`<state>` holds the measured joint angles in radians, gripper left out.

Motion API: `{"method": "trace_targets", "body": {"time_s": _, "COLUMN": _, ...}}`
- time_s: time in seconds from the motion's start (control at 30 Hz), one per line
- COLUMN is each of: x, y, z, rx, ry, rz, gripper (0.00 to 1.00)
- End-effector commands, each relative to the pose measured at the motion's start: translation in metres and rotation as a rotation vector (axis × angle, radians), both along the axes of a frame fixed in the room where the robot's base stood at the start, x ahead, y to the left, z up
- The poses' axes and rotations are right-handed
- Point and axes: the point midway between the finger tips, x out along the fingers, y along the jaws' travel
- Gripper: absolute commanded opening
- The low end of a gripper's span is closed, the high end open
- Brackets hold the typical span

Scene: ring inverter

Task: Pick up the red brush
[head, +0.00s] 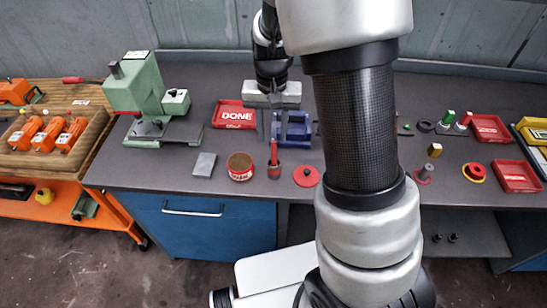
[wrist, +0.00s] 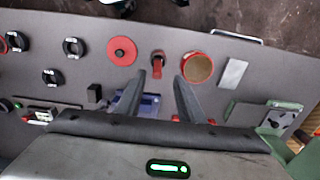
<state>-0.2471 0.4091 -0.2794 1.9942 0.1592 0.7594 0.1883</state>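The red brush (head: 274,155) stands upright on the grey bench, its red handle up and its lower end in a dark and red base; I cannot tell whether that base is a holder. It also shows in the wrist view (wrist: 157,68), just beyond the fingertips. My gripper (head: 274,138) is open, with its fingers pointing down, and appears above and behind the brush in the head view. In the wrist view my gripper (wrist: 160,77) has nothing between its two separated fingers.
A red tin (head: 240,167) stands close left of the brush, and a red disc (head: 306,176) lies close right. A grey block (head: 204,164) lies further left. A blue bin (head: 297,133) and a red DONE tray (head: 234,115) are behind. A green press (head: 135,90) stands left.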

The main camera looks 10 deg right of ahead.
Motion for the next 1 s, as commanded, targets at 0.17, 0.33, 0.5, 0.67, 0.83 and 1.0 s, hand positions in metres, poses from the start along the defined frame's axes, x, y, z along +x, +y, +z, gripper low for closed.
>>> {"method": "trace_targets", "body": {"time_s": 0.17, "x": -0.001, "y": 0.0, "z": -0.025, "rx": 0.0, "ry": 0.002, "rz": 0.0, "gripper": 0.35}}
{"method": "trace_targets", "body": {"time_s": 0.33, "x": -0.001, "y": -0.001, "z": -0.035, "rx": 0.001, "ry": 0.002, "rz": 0.0, "gripper": 0.35}}
{"method": "trace_targets", "body": {"time_s": 0.5, "x": -0.004, "y": -0.005, "z": -0.059, "rx": 0.0, "ry": 0.004, "rz": -0.001, "gripper": 0.35}}
{"method": "trace_targets", "body": {"time_s": 0.67, "x": -0.004, "y": -0.005, "z": -0.079, "rx": 0.001, "ry": 0.002, "rz": 0.0, "gripper": 0.35}}
{"method": "trace_targets", "body": {"time_s": 0.83, "x": -0.003, "y": -0.004, "z": -0.082, "rx": 0.001, "ry": -0.001, "rz": 0.0, "gripper": 0.35}}
{"method": "trace_targets", "body": {"time_s": 1.0, "x": -0.003, "y": -0.004, "z": -0.082, "rx": 0.001, "ry": -0.001, "rz": 0.0, "gripper": 0.27}}
